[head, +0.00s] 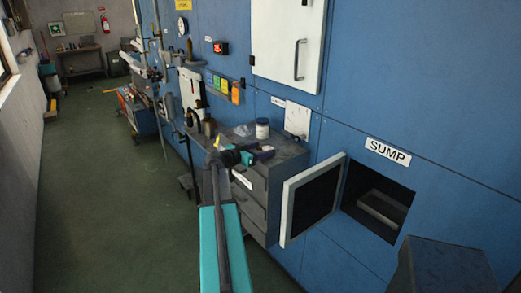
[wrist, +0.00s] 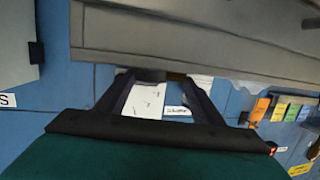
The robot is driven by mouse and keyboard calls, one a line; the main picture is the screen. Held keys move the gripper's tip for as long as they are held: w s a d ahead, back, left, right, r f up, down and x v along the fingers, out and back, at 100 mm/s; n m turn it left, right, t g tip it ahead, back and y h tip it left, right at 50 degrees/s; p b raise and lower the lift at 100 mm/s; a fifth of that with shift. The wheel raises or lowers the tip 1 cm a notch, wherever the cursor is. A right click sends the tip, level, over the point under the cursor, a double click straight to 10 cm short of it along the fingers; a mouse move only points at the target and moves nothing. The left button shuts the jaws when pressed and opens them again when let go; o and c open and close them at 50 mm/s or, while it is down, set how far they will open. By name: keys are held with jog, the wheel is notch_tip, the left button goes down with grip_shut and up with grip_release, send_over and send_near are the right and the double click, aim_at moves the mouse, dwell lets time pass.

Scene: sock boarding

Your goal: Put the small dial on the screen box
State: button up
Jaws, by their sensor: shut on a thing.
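My gripper (head: 264,153) is above the top of the grey drawer cabinet (head: 285,165) in the head view. In the wrist view its two dark fingers (wrist: 160,82) close in on a small dark piece (wrist: 150,75), most likely the small dial. Its face is hidden and its outline is hard to make out. A small dark box with a lit red display (head: 220,47), which looks like the screen box, is on the blue wall, farther along and higher than my gripper. It shows small at the lower right of the wrist view (wrist: 271,147).
A white-lidded jar (head: 262,129) stands on the cabinet behind my gripper. Coloured tags (head: 226,88) and a white sheet (head: 298,120) are on the wall. The green floor at left is clear.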

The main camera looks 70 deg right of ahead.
jog(key=shift+f, duration=0.1)
jog(key=o, duration=1.1)
jog(key=shift+o, duration=0.2)
jog(key=shift+r, duration=0.2)
jog(key=b+v, duration=0.3)
jog(key=v, duration=0.9)
jog(key=shift+b, duration=0.35)
jog(key=shift+f, duration=0.2)
